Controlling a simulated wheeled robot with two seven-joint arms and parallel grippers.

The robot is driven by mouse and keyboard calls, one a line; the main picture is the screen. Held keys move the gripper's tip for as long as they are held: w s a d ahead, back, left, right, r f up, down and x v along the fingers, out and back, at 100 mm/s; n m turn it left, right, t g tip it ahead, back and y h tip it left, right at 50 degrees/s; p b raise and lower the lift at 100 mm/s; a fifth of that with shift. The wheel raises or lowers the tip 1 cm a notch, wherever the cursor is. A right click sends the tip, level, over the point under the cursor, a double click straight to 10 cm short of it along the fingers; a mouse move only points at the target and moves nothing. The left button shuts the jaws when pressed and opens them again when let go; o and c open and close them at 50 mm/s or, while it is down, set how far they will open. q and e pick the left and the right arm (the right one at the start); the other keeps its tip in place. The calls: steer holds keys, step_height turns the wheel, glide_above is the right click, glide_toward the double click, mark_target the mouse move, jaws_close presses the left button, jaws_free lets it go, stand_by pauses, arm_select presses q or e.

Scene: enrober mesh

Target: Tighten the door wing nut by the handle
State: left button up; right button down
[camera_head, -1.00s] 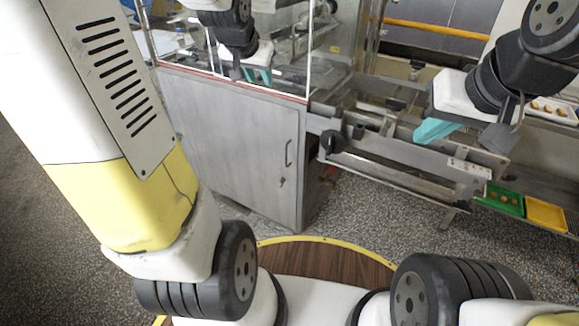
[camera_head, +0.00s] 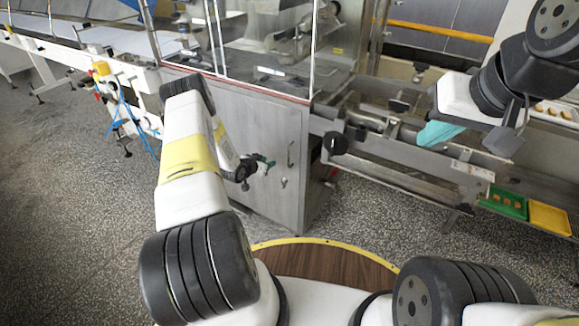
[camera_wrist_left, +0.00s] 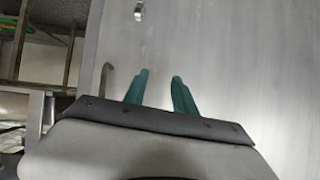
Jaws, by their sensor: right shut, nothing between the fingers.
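The grey metal cabinet door (camera_head: 235,135) carries a bar handle (camera_head: 290,153) near its right edge. The small wing nut (camera_head: 283,182) is just below the handle. In the left wrist view, the wing nut (camera_wrist_left: 139,11) is a small bright metal piece at the top, and the curved handle (camera_wrist_left: 106,76) is left of the fingers. My left gripper (camera_head: 266,163) is in front of the door, left of the handle. In its wrist view the teal fingers (camera_wrist_left: 160,82) are apart and empty. My right gripper (camera_head: 438,133) is shut and empty over the conveyor frame.
Glass panels (camera_head: 265,45) stand above the cabinet. A black knob (camera_head: 334,143) sticks out right of the door. A metal conveyor frame (camera_head: 400,178) runs right, with green (camera_head: 503,201) and yellow (camera_head: 549,217) trays. The speckled floor at left is open.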

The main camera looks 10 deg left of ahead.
arm_select(q)
steer(key=t+h, duration=0.1)
glide_toward(282, 183)
steer(key=w, duration=0.2)
steer(key=f, duration=0.1)
steer(key=x, duration=0.7)
steer(key=shift+d+f, duration=0.15)
steer(key=shift+d, duration=0.15)
jaws_close()
